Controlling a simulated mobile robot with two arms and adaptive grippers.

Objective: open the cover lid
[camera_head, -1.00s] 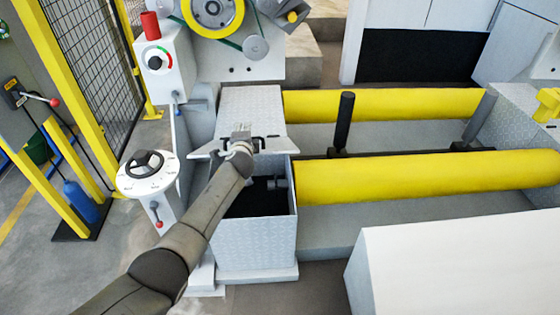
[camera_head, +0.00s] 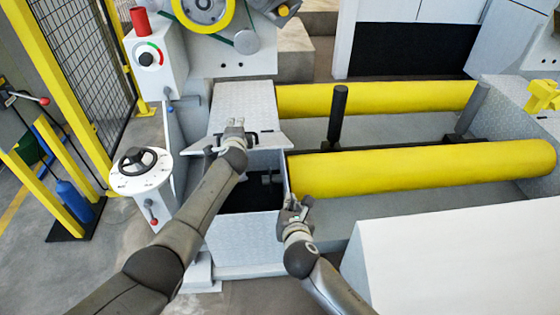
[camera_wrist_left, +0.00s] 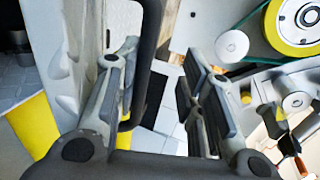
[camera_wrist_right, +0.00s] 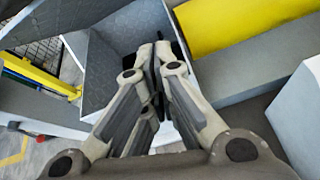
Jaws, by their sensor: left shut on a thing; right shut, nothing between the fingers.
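The cover lid (camera_head: 282,142) is a pale grey plate above the front box (camera_head: 240,238), whose dark interior shows below it. The lid has a black handle (camera_head: 264,138); a dark bar of it also shows in the left wrist view (camera_wrist_left: 150,40). My left gripper (camera_head: 236,125) is at the handle and shut on it, its fingers hiding part of it. My right gripper (camera_head: 293,208) is shut and empty beside the box's right front corner. In the right wrist view its fingertips (camera_wrist_right: 157,50) are together in front of the box.
Yellow rollers (camera_head: 420,170) lie to the right, with a black post (camera_head: 337,115) between them. A white block (camera_head: 450,260) stands front right. A handwheel pedestal (camera_head: 142,175) stands left of the box. A yellow fence (camera_head: 60,80) is further left.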

